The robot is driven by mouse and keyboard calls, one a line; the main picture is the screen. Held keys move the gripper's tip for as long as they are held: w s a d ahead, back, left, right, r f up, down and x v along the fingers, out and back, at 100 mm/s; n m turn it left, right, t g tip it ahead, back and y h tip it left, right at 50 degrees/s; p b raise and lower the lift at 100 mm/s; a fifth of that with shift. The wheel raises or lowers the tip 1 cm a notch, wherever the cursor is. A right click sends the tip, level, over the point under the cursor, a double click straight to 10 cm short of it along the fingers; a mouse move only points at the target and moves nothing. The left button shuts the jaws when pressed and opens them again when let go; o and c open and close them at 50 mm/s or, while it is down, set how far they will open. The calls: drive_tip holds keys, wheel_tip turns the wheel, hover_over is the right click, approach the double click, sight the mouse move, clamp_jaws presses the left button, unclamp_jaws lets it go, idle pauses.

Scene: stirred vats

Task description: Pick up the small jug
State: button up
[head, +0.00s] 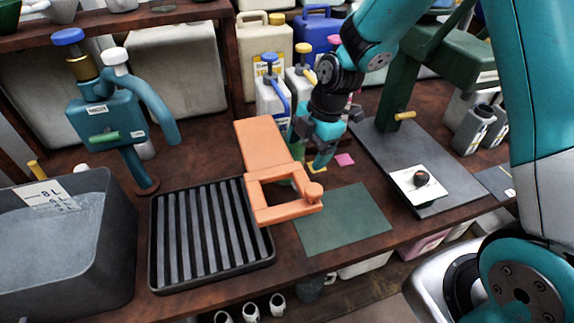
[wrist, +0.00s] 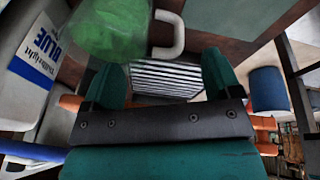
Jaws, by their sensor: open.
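A green, glossy vessel (wrist: 110,30) with a pale looped handle (wrist: 178,35) shows at the top of the wrist view, and looks like the small jug. Its top and much of its body are cut off or hidden. My gripper (wrist: 163,68) is open, with its two teal fingers apart and nothing clearly between them; the vessel lies just beyond the left finger. In the head view my gripper (head: 310,158) is low over the bench, behind the orange frame (head: 265,150). There the jug is mostly hidden by my gripper and cannot be told clearly.
The orange frame stands close in front of my gripper. White bottles (head: 270,98) with blue and yellow tops stand just behind it. A ribbed black tray (head: 153,250) and a water tank (head: 110,220) are at left. The green mat (head: 343,220) is clear.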

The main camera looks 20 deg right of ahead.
sight(302, 159)
drive_tip(key=x, duration=0.4)
drive_tip(key=c, duration=1.4)
drive_tip(key=shift+c, duration=0.5)
drive_tip(key=shift+r, duration=0.15)
